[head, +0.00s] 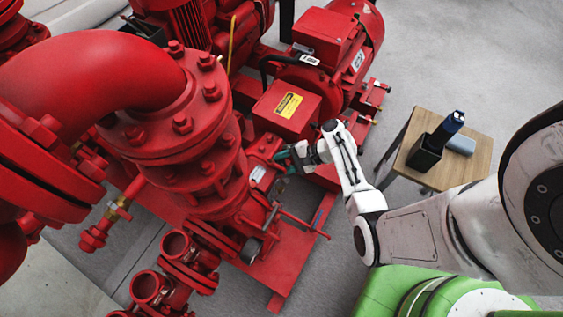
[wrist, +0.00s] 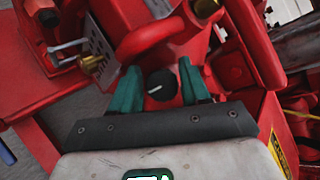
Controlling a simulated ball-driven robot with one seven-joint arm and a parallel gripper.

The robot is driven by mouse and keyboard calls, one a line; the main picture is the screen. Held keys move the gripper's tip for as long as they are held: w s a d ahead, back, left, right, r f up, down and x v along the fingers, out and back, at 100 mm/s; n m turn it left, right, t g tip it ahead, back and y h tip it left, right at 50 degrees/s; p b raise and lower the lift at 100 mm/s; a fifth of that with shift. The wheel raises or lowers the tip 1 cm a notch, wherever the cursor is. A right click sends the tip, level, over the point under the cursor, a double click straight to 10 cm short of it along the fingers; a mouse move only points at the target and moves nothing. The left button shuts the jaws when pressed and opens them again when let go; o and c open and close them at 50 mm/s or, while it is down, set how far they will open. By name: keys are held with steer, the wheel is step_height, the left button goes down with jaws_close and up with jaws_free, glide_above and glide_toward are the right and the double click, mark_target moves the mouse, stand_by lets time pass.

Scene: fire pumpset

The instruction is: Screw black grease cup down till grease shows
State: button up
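The black grease cup (wrist: 162,84) shows in the wrist view as a round black cap with a white line across its top. It sits on a red pump part, between the two teal fingers of my gripper (wrist: 159,72). The fingers are apart, with a narrow gap visible on each side of the cup, so the gripper looks open around or just above it. In the head view my gripper (head: 284,160) is at the red pump, and I cannot make out the cup there. No grease is visible.
Large red pipe (head: 95,80) and flanges fill the left. A red box with a yellow label (head: 287,105) stands close behind my gripper. A brass fitting (wrist: 92,65) is left of the fingers. A wooden table (head: 465,175) holds a black holder (head: 425,155) at right.

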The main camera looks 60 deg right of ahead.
steer(key=shift+o, duration=1.1)
steer(key=shift+d, duration=0.1)
steer(key=shift+s, duration=0.1)
steer(key=p+v, duration=0.2)
steer(key=v, duration=0.8)
steer(key=shift+s+r, duration=0.15)
steer(key=shift+s, duration=0.1)
steer(key=shift+d, duration=0.15)
